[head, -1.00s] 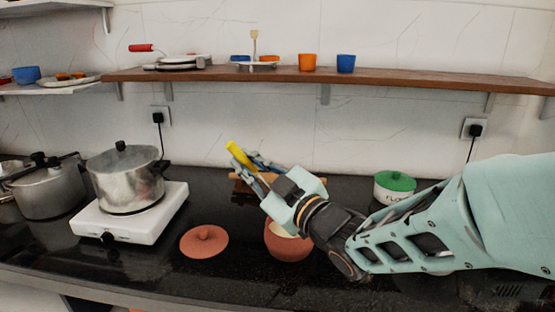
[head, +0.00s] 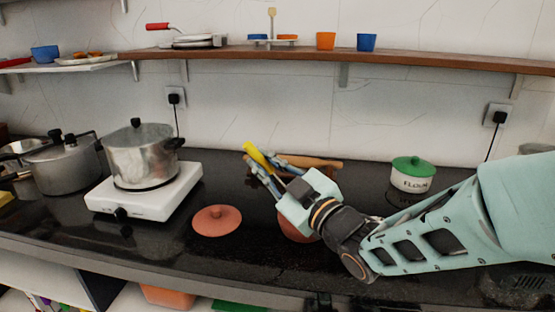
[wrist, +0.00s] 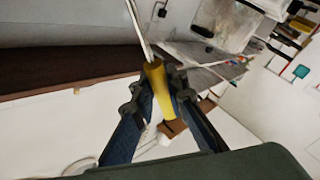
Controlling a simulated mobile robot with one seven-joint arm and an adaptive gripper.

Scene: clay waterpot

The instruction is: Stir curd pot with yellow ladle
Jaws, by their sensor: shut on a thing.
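The yellow ladle's handle (head: 257,155) rises from between the fingers of my gripper (head: 268,168). In the wrist view the yellow handle (wrist: 156,88) lies between the two blue fingers of my gripper (wrist: 160,85), which are shut on it. A thin metal shaft extends from the handle toward the top of that view. The clay curd pot (head: 293,232) stands on the black counter, mostly hidden behind my gripper and wrist. Its opening is hidden in the head view. The pot's clay lid (head: 217,220) lies on the counter to its left.
A steel pot (head: 141,157) stands on a white stove (head: 146,196) at the left, with a pressure cooker (head: 62,167) beyond it. A green-lidded flour tin (head: 412,174) is at the right. A wooden item (head: 315,163) lies behind my gripper. A wooden shelf (head: 400,61) runs above.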

